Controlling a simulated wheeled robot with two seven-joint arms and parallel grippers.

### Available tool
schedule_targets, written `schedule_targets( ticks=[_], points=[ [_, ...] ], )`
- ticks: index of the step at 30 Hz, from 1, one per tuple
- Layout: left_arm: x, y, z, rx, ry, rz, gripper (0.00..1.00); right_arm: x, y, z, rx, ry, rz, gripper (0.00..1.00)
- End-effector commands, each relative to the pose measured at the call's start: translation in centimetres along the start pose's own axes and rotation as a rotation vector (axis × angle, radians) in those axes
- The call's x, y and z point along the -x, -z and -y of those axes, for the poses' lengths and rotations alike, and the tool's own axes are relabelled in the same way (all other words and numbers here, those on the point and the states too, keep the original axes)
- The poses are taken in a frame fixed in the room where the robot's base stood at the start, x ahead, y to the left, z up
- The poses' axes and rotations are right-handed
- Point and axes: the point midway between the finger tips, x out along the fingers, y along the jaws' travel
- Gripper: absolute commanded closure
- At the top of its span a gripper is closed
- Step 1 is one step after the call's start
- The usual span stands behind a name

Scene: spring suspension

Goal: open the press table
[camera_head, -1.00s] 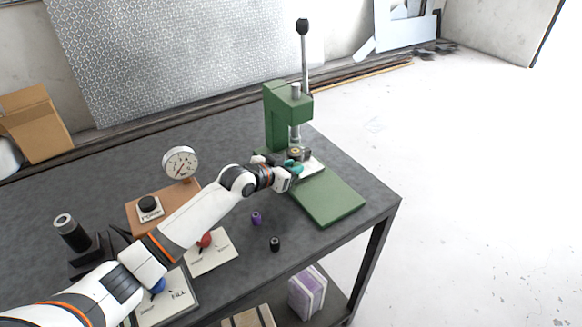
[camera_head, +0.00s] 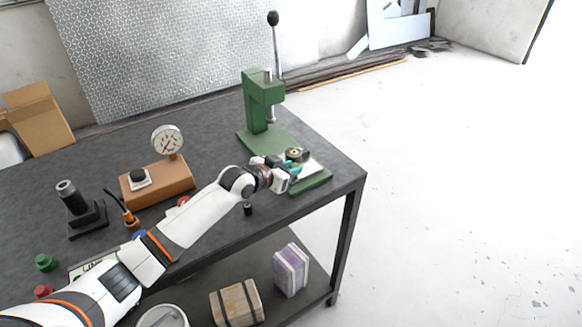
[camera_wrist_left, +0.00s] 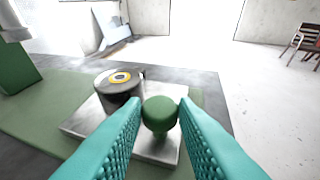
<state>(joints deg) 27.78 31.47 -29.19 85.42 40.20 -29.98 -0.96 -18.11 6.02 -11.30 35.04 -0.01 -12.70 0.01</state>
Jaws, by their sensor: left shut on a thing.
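The green press (camera_head: 250,95) stands at the back right of the table, its long green base (camera_head: 272,137) running to the front right. The press table is a pale sliding plate (camera_head: 315,169) near the front end of that base, clear of the ram (camera_head: 271,112). A dark round fixture with a yellow ring (camera_head: 296,154) sits on it, also in the left wrist view (camera_wrist_left: 119,84). A green ball knob (camera_wrist_left: 159,115) is at the plate's near edge. My left gripper (camera_wrist_left: 160,117) is shut on the knob, with teal fingers either side. My right gripper is out of view.
A brown block with a dial gauge (camera_head: 167,140) stands left of my arm. A black stand (camera_head: 85,215) is further left. A small black part (camera_head: 248,209) lies near the front edge. The press lever (camera_head: 275,50) rises behind. Open floor lies right of the table.

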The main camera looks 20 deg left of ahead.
Motion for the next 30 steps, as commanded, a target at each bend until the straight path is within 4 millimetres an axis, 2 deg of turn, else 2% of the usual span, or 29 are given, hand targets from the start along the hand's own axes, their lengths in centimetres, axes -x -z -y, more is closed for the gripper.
schedule_targets(
  ticks=[2, 7, 8, 12, 23, 26, 30],
  points=[
    [0.0, -0.4, 0.6, -0.001, 0.011, 0.009, 1.00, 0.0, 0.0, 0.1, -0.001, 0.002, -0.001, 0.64],
    [0.0, -0.4, 0.5, 0.000, 0.010, 0.011, 1.00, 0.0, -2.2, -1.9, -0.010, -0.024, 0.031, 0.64],
    [0.0, -0.4, 0.5, 0.000, 0.009, 0.011, 0.72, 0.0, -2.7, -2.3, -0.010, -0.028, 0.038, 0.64],
    [0.0, -0.4, 0.5, 0.000, 0.009, 0.010, 0.52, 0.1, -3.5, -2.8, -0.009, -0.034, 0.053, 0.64],
    [0.5, -0.3, 0.4, -0.001, 0.007, 0.009, 0.52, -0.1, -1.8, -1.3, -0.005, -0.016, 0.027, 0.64],
    [1.6, -0.2, 0.3, -0.002, 0.007, 0.008, 0.52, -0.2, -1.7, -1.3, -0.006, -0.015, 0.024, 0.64],
    [4.1, -0.1, 0.4, -0.004, 0.008, 0.008, 0.52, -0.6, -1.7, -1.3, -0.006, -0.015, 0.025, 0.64]
  ],
)
